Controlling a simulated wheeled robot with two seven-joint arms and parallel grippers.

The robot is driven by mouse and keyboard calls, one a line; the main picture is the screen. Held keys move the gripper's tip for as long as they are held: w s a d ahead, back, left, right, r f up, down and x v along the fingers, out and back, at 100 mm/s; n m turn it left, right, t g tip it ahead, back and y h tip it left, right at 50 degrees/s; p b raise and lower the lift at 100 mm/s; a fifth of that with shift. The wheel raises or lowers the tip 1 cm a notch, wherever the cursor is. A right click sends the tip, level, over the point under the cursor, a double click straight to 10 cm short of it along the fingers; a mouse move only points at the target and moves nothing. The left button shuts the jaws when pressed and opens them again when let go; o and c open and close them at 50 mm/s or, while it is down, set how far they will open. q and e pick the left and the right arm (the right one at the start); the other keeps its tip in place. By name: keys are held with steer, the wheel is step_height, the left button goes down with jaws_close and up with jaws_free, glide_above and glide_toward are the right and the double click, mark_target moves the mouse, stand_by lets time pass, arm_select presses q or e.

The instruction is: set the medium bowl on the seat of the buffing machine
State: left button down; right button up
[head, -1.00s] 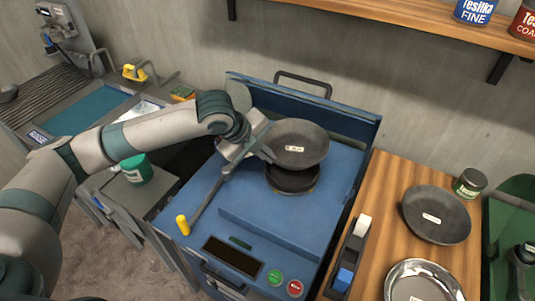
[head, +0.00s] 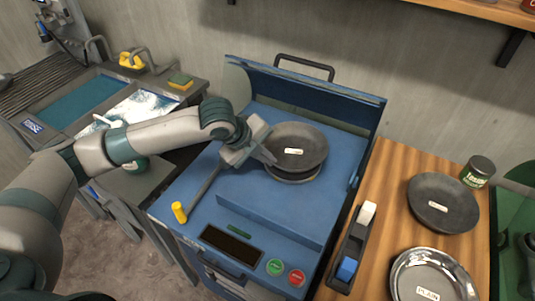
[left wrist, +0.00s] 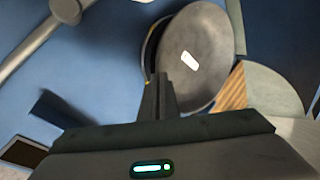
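A dark grey bowl (head: 297,146) with a small white label, too small to read, is at the seat (head: 290,181) of the blue buffing machine (head: 270,202). I take it for the medium bowl. It sits low over the round seat, of which only a thin rim shows below it. I cannot tell whether they touch. My left gripper (head: 268,156) is shut on the bowl's near-left rim. In the left wrist view the fingers (left wrist: 160,95) meet the edge of the bowl (left wrist: 200,50). My right gripper is not in view.
A yellow-tipped lever (head: 179,211) lies left of the seat. Green (head: 275,266) and red (head: 297,277) buttons are at the front. The wooden table (head: 388,212) at right holds another dark bowl (head: 440,203), a shiny bowl (head: 432,276) and a jar (head: 477,171).

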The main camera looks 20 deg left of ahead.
arm_select(q)
steer(key=shift+p, duration=0.45)
stand_by(0.8)
steer(key=shift+f, duration=0.1)
steer(key=c, duration=1.9)
jaws_free()
steer(key=shift+c, duration=0.2)
steer(key=shift+s+a, duration=0.1)
steer(key=b+v, duration=0.2)
steer(key=v, duration=1.5)
steer(key=shift+b, duration=0.4)
steer(key=shift+a, duration=0.1)
